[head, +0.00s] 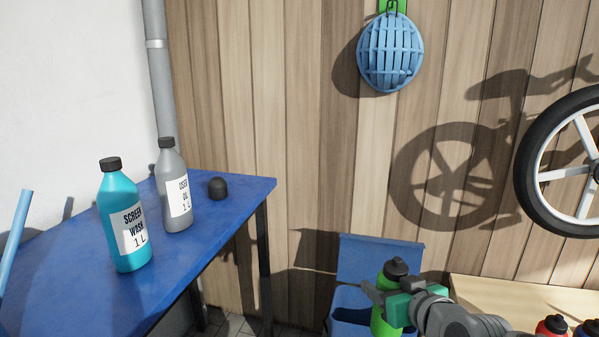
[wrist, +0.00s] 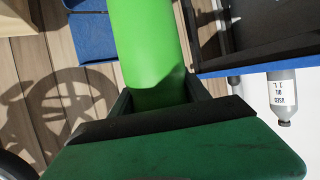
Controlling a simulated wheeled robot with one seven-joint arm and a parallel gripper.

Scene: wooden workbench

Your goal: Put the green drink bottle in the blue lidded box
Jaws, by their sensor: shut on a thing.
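The green drink bottle (head: 386,322) has a black cap and stands roughly upright in the head view. My gripper (head: 392,305) is shut on it, around its upper body. The wrist view shows the bottle's green side (wrist: 150,45) between the fingers of my gripper (wrist: 165,100). The blue lidded box (head: 345,302) is behind and beside the bottle, with its lid (head: 365,257) raised at the back. The bottle and my gripper hide part of the box's opening. I cannot tell whether the bottle's lower end is above, inside or in front of the box.
A blue table (head: 225,205) at left holds a teal screen wash bottle (head: 124,220) and a grey oil bottle (head: 174,190). A helmet (head: 390,52) hangs on the wall.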

